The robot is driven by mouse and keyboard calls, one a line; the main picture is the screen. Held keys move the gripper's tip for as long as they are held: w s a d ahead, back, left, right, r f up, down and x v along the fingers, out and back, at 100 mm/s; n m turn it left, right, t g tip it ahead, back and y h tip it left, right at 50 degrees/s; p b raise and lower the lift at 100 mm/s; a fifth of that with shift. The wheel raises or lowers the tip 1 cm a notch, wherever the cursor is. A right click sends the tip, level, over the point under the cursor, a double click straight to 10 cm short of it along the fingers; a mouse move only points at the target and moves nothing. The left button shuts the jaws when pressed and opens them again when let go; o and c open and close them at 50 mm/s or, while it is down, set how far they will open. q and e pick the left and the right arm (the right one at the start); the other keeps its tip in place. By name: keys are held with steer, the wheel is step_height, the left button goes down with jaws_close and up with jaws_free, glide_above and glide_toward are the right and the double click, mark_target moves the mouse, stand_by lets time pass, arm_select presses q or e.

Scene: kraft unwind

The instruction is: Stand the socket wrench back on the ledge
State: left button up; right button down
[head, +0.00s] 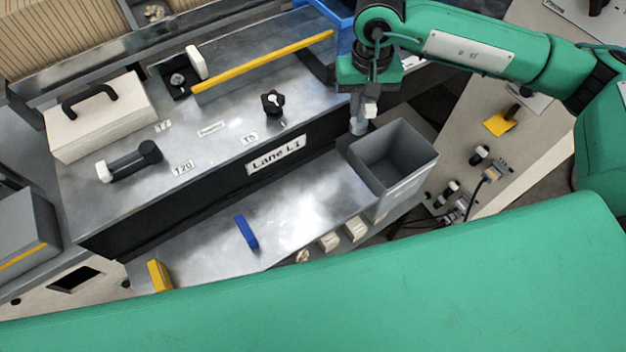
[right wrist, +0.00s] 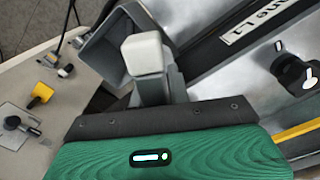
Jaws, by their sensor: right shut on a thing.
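My right gripper (head: 366,104) points down beside the right end of the steel bench. My left gripper is not in view.
An open grey bin (head: 392,165) stands right below my right gripper. The bench top holds a black knob (head: 272,102), a yellow strip (head: 262,63), a black-and-white handle (head: 130,162) and a cream case (head: 100,118). A blue bar (head: 246,232) lies on the lower ledge.

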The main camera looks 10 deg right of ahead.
steer(key=shift+a+r+m, duration=0.25)
steer(key=shift+a+m, duration=0.45)
steer(key=shift+m, duration=0.1)
steer(key=s+a+r+m+p, duration=0.1)
steer(key=s+a+r+m, duration=0.2)
steer(key=m, duration=1.1)
steer(key=s+a+r+m, duration=0.4)
steer(key=m, duration=1)
steer(key=shift+m, duration=0.3)
step_height(320, 180, down, 20)
steer(key=p, duration=0.3)
steer(key=shift+w+d+f, duration=0.1)
steer(key=shift+w+f, duration=0.05)
steer(key=shift+f, duration=0.1)
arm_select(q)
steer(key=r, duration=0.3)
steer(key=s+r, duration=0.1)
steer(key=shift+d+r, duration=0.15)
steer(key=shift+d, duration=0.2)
